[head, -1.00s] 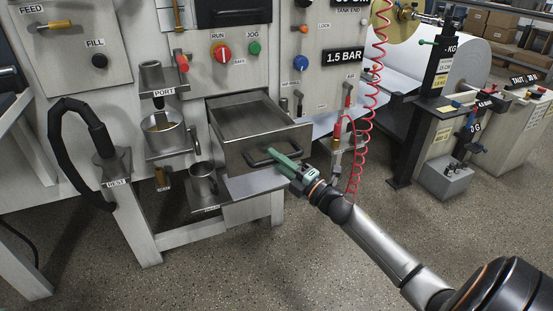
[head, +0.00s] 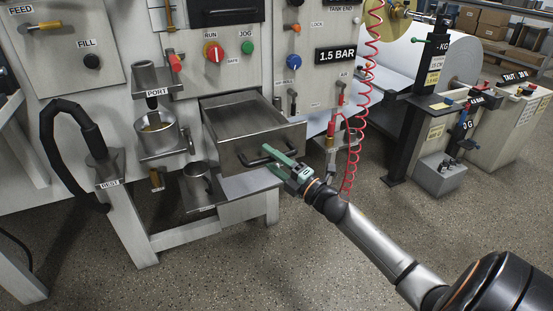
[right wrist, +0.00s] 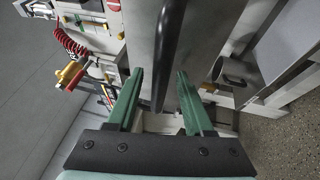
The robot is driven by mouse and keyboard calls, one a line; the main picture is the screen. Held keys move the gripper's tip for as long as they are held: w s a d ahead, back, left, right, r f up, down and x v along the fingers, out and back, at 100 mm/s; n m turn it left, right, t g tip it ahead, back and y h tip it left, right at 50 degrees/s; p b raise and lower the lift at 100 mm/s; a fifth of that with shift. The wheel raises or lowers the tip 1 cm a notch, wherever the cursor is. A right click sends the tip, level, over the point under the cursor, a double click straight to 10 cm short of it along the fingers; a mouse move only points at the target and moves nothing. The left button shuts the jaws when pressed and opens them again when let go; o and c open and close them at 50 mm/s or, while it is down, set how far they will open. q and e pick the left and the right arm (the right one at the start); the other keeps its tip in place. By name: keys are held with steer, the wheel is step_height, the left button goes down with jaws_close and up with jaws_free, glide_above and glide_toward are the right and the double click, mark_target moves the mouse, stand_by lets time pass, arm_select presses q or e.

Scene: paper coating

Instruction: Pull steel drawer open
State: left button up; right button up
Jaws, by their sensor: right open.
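The steel drawer (head: 285,138) stands pulled out of the machine front, and its empty inside shows from above. A dark bar handle (head: 253,160) is on its front face. My right gripper (head: 267,156) is at the handle, with its green fingers spread apart. In the right wrist view the two green fingers (right wrist: 160,72) are open, and the black handle (right wrist: 170,45) runs down between them without being clamped. My left gripper is not in view.
A cup under the PORT shelf (head: 155,133) and a lower steel cup (head: 196,180) stand left of the drawer. A coiled red hose (head: 368,90) hangs to the right. The floor (head: 240,270) in front is clear.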

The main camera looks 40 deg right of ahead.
steer(key=p+v, duration=0.2)
steer(key=v, duration=1)
steer(key=shift+s, duration=0.25)
